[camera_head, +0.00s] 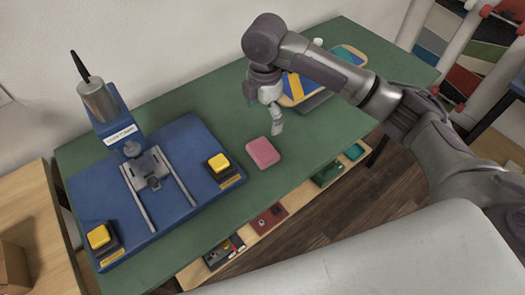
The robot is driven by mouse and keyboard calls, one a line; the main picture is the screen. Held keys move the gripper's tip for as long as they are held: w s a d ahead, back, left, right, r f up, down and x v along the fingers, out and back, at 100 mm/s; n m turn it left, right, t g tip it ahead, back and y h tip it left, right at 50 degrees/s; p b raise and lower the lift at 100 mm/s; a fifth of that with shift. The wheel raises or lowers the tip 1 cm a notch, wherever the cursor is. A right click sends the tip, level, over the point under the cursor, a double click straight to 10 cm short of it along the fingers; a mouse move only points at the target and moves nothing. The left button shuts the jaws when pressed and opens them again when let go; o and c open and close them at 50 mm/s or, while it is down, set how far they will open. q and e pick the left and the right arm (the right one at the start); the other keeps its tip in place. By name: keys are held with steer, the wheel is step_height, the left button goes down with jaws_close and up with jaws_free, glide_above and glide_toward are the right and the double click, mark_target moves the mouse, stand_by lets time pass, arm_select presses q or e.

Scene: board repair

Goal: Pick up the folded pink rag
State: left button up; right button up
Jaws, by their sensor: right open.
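The folded pink rag (263,153) lies flat on the green workbench top (220,120), near its front edge. It is a small, rounded, thick rectangle. My right gripper (276,126) hangs above the bench, just up and to the right of the rag in the picture. It points downward and is open, with nothing visible in it. A gap shows between its fingertips and the rag. My left gripper is out of view.
A blue press machine (170,175) with yellow buttons stands left of the rag. A blue and yellow board (300,86) lies behind my right arm. A lower shelf (245,236) holds small parts. The bench between rag and press is narrow.

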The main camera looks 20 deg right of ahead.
glide_above(263, 150)
steer(key=f, duration=0.8)
steer(key=shift+w+d, duration=0.2)
steer(key=shift+d, duration=0.05)
steer(key=shift+s+a+f, duration=0.1)
steer(key=shift+a+f, duration=0.05)
steer(key=shift+f, duration=1.25)
steer(key=shift+s+a+f, duration=0.1)
steer(key=shift+a+f, duration=0.05)
steer(key=shift+f, duration=1.2)
steer(key=c, duration=0.6)
steer(key=shift+r, duration=0.1)
steer(key=shift+w+r, duration=0.1)
steer(key=shift+r, duration=0.4)
steer(key=r, duration=0.1)
steer(key=d+r, duration=0.1)
steer(key=r, duration=0.1)
steer(key=shift+s+r, duration=0.2)
steer(key=shift+r, duration=0.05)
steer(key=s+d+r, duration=0.5)
steer(key=d+r, duration=0.1)
steer(key=d, duration=0.3)
steer(key=shift+s+r, duration=0.2)
steer(key=shift+s, duration=0.05)
